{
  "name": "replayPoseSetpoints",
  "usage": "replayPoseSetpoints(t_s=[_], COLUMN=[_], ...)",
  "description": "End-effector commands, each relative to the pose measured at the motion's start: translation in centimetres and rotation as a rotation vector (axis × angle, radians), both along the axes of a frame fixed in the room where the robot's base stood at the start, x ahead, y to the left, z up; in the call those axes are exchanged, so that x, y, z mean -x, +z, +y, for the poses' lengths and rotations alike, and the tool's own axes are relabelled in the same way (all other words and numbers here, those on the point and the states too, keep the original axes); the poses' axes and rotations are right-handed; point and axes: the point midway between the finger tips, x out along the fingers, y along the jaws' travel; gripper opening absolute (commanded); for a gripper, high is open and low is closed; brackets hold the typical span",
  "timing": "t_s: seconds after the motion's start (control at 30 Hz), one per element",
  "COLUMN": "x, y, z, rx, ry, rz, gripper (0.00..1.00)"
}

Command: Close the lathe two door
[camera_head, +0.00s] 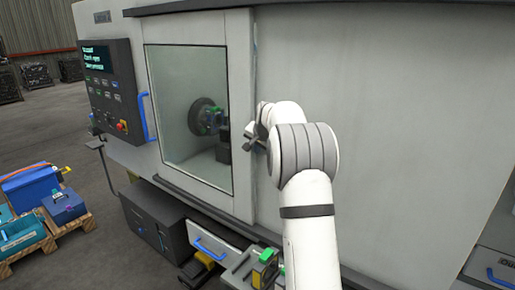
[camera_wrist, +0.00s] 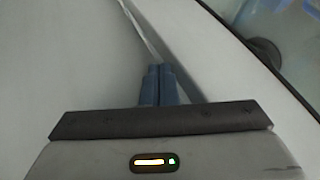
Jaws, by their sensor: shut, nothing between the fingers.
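The lathe door (camera_head: 240,120) is a light grey frame around a large window (camera_head: 185,110). A blue handle (camera_head: 143,117) stands at its left edge, beside the control panel. A dark chuck shows through the glass. The door appears to lie across the opening; I cannot tell if a narrow gap is left at its left edge. My gripper (camera_head: 251,137) is at the door's right edge, by the seam with the fixed grey panel. In the wrist view its fingers (camera_wrist: 158,85) are together and empty, pointing along that seam. I cannot tell if they touch the door.
The control panel (camera_head: 108,88) with a dark screen is left of the door. A wooden pallet (camera_head: 72,228) with blue and teal boxes stands on the floor at lower left. A drawer with a blue handle (camera_head: 211,249) is below the door. Open floor lies at far left.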

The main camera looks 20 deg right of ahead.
Motion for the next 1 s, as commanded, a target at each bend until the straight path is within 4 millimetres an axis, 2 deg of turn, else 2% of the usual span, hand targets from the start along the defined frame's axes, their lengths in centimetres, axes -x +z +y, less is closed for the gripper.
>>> replayPoseSetpoints(t_s=[0.4, 0.8, 1.0], x=[-0.3, 3.6, 4.4], y=[0.5, 5.3, 6.4], z=[1.6, 1.4, 1.3], rx=[0.001, 0.0, -0.001], ry=[0.021, 0.014, 0.012], rz=[-0.008, -0.008, -0.006], gripper=[0.0, 0.0, 0.0])
